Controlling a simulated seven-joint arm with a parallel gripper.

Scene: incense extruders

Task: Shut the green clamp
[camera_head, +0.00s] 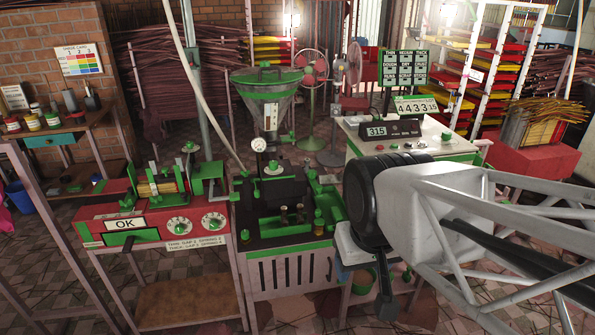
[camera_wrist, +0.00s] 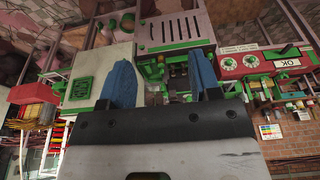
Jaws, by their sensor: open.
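Several green parts stand on the extruder machine (camera_head: 285,215), and I cannot tell for certain which one is the clamp. A green lever-like part (camera_head: 318,190) rises at the machine's right side, close to my arm. My gripper is mostly hidden behind my wrist in the head view. In the wrist view, which is upside down, my gripper (camera_wrist: 162,78) shows two blue fingers spread wide apart with nothing held between them. Green and dark extruder parts (camera_wrist: 178,76) lie beyond and between the fingers. Whether the clamp stands open or closed is too small to tell.
A red machine with an OK display (camera_head: 125,223) stands left of the extruder. A white control cabinet (camera_head: 440,145) with a 315 display (camera_head: 377,131) stands behind my arm. A metal hopper (camera_head: 267,95) rises above the extruder. A workbench (camera_head: 50,135) with jars is at far left.

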